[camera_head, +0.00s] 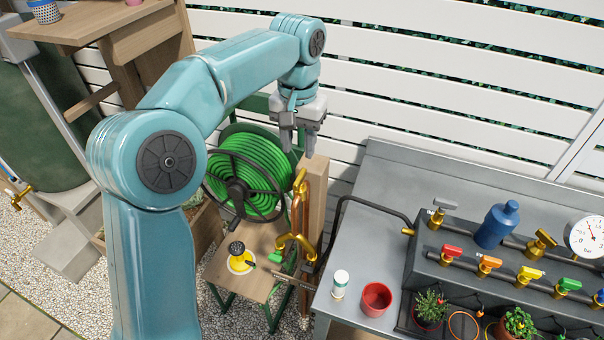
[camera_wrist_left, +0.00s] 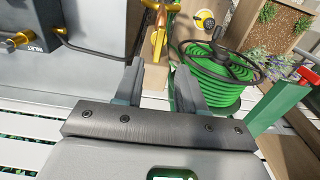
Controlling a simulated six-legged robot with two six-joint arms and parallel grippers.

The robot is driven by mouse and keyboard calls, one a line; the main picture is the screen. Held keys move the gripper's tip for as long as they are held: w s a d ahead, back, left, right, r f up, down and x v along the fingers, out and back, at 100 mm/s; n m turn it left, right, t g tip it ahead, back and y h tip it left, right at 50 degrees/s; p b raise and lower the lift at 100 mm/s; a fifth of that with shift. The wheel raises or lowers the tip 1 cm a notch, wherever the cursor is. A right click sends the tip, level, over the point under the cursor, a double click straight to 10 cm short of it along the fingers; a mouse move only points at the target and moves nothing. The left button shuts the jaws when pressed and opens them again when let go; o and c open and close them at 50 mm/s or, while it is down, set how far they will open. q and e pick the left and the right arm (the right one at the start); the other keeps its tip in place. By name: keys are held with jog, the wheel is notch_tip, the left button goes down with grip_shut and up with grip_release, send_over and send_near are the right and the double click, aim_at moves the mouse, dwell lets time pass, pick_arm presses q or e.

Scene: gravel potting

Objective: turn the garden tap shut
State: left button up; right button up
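The garden tap is brass, on copper pipe against a wooden post (camera_head: 315,200) beside the bench. A yellow-brass lever (camera_head: 300,181) shows near the post's top, and a curved brass spout (camera_head: 296,243) lower down. In the left wrist view yellow-brass tap parts (camera_wrist_left: 158,38) lie beyond my fingertips, at the top centre. My left gripper (camera_head: 298,148) points down above the post. Its two fingers (camera_wrist_left: 160,80) stand apart with nothing between them. It appears clear of the tap. Which way the lever is turned is hard to tell. My right gripper is not in view.
A green hose reel (camera_head: 262,165) stands behind and left of the post. A small wooden table (camera_head: 232,275) stands below it. The grey bench (camera_head: 345,250) at the right carries a red pot (camera_head: 376,299), a white bottle (camera_head: 340,284) and a manifold with several coloured valves (camera_head: 480,268).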

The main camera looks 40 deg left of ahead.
aim_at(300, 176)
pick_arm(q)
notch_tip(300, 176, down, 7)
jog(key=shift+w+f, duration=0.15)
jog(key=shift+f, duration=0.55)
grip_shut()
